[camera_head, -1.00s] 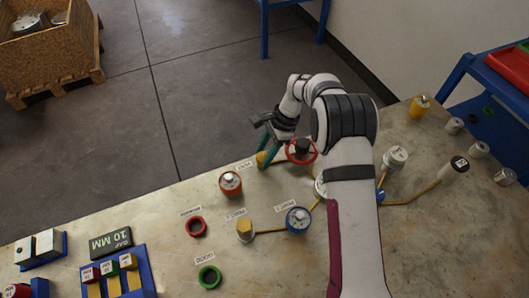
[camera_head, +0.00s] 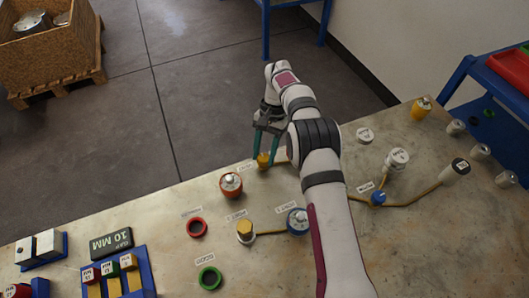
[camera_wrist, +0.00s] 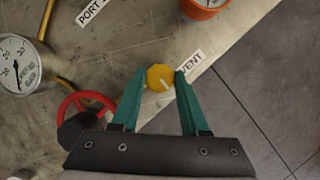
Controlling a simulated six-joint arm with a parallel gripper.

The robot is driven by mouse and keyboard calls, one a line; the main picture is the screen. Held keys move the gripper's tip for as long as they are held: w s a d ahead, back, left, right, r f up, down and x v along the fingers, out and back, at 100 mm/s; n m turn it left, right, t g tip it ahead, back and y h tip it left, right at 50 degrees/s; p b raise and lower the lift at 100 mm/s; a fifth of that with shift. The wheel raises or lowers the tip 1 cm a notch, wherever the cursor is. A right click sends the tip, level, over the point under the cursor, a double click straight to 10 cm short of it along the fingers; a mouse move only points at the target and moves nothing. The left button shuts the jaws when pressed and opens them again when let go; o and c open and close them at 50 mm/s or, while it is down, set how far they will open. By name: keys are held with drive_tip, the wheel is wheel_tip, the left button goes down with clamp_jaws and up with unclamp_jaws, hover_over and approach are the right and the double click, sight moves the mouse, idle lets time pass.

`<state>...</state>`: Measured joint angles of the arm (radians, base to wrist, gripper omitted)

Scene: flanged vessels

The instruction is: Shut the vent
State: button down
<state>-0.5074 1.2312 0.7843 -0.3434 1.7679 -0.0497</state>
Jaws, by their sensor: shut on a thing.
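The vent is a small yellow knob (camera_head: 263,160) near the far edge of the bench, at the end of a yellow pipe. In the wrist view the knob (camera_wrist: 160,79) sits beside the VENT label (camera_wrist: 191,61). A pale mark on its face points to the lower right there. My gripper (camera_head: 266,152) is over the vent. In the wrist view its two green fingers (camera_wrist: 160,73) are shut on the knob, one on each side.
A red handwheel (camera_wrist: 86,108) with a dark hub is close to my left finger in the wrist view, and a dial gauge (camera_wrist: 19,63) is farther left.

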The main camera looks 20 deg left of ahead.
sight(268, 156)
drive_tip(key=shift+n, duration=0.4)
drive_tip(key=shift+c, duration=2.1)
unclamp_jaws()
drive_tip(key=shift+r, duration=0.1)
drive_tip(key=r, duration=0.2)
drive_tip(key=d+r, duration=0.1)
drive_tip(key=r, duration=0.1)
drive_tip(key=shift+w+r, duration=0.1)
drive_tip(key=shift+r, duration=0.25)
drive_tip(key=d+r, duration=0.6)
drive_tip(key=d, duration=0.4)
drive_tip(key=shift+w+d, duration=0.25)
drive_tip(key=shift+d, duration=0.05)
